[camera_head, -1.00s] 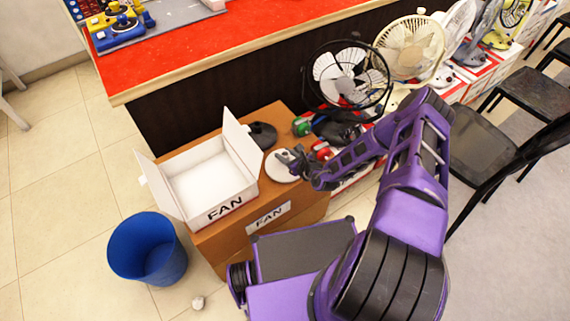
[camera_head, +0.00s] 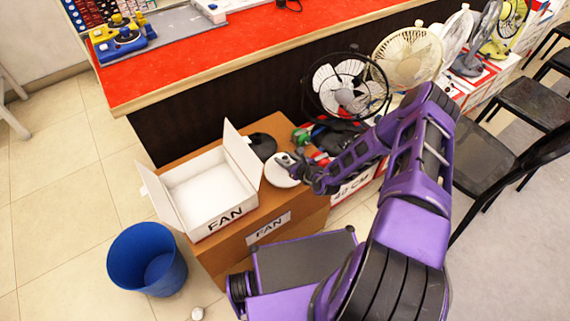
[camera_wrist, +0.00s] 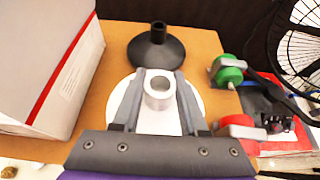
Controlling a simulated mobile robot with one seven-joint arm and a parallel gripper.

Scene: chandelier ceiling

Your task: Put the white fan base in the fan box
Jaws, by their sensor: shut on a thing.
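The white fan base (camera_head: 281,172) is a round disc on the brown box, right of the fan box. In the wrist view the white fan base (camera_wrist: 187,96) has a short upright collar. My gripper (camera_head: 291,161) is over it; in the wrist view my gripper (camera_wrist: 158,88) is shut on the collar, one finger on each side. The base appears to rest on the box top; any gap beneath cannot be seen. The open white fan box (camera_head: 225,219), labelled FAN, stands to the left with flaps up; its visible inside is empty. It also shows in the wrist view (camera_wrist: 80,82).
A black fan base (camera_head: 263,146) stands behind the white one. A green-and-red tool or part (camera_head: 301,136) and a black fan (camera_head: 347,86) are to the right. The red counter (camera_head: 215,60) rises behind. A blue bin (camera_head: 147,255) stands front left.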

